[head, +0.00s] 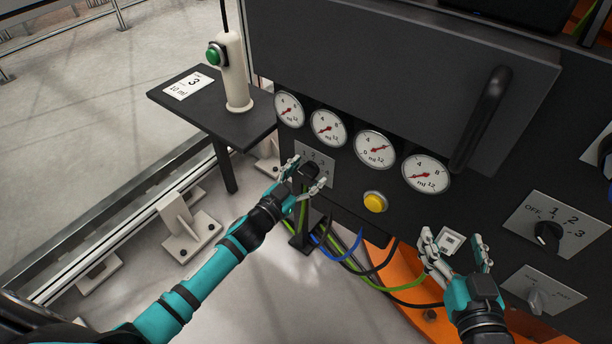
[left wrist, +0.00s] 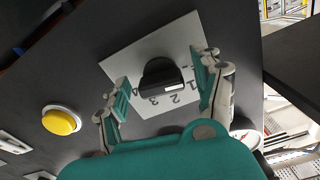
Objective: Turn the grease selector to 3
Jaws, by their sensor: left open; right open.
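The grease selector, taken as the black knob (left wrist: 162,78) on a grey plate (left wrist: 135,48) numbered 1 to 4, shows in the left wrist view. Its white mark appears to face the 1. In the head view its plate (head: 316,156) sits below the gauges, and the knob is partly hidden by my left gripper (head: 305,177). That gripper, also in the left wrist view (left wrist: 165,76), is open, with one finger on each side of the knob and a visible gap to it. My right gripper (head: 454,243) is open and empty at the lower panel.
A yellow button (head: 375,202) is right of the selector, with several gauges (head: 328,127) above. Another knob (head: 548,236), marked OFF to 3, is at right. A card (head: 189,86) reading 3 and 10 ml lies on a side table (head: 215,120). Cables hang below.

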